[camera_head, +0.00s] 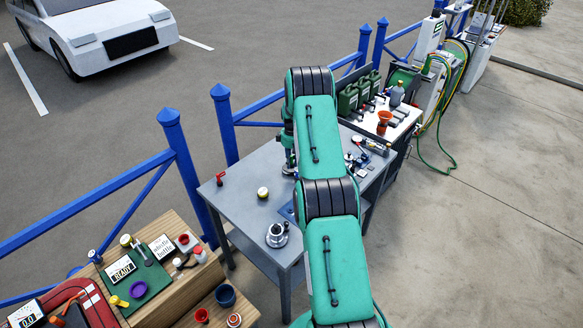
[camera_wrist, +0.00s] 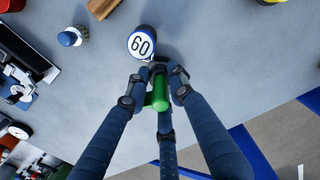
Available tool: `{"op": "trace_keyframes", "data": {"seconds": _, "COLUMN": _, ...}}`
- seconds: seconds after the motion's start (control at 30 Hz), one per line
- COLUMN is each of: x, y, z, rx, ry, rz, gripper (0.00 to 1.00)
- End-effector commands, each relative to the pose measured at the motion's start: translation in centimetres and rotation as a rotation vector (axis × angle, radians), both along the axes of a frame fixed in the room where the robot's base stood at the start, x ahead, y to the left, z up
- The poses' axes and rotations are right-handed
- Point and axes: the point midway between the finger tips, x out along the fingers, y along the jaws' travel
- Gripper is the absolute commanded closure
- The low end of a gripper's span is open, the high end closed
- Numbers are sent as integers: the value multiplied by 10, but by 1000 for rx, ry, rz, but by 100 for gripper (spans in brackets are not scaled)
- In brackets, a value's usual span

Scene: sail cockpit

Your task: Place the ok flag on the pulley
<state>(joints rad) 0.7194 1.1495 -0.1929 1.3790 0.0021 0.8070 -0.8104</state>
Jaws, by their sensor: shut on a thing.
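My gripper (camera_wrist: 157,84) is shut on a small green piece, seemingly the ok flag (camera_wrist: 158,97), and holds it over the grey tabletop. No lettering shows on the green piece. I cannot pick out the pulley for certain. In the head view my arm hides my gripper and the held piece.
The grey table (camera_head: 240,185) bears a metal winch-like part (camera_head: 277,235), a small round pale piece (camera_head: 263,192) and a red fitting (camera_head: 220,178). A blue knob (camera_wrist: 70,37) and dark gear lie left in the wrist view. A blue railing (camera_head: 185,170) runs behind the table.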

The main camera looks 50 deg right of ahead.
Motion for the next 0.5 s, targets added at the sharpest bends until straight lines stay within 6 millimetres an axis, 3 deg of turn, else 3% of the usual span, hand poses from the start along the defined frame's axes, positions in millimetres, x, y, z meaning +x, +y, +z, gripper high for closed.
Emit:
{"op": "trace_keyframes", "data": {"seconds": 0.23, "x": 0, "y": 0, "z": -25, "rx": 1, "ry": 1, "rz": 0, "gripper": 100}}
{"op": "trace_keyframes", "data": {"seconds": 0.5, "x": 0, "y": 0, "z": -32, "rx": 0, "ry": 0, "rz": 0, "gripper": 100}}
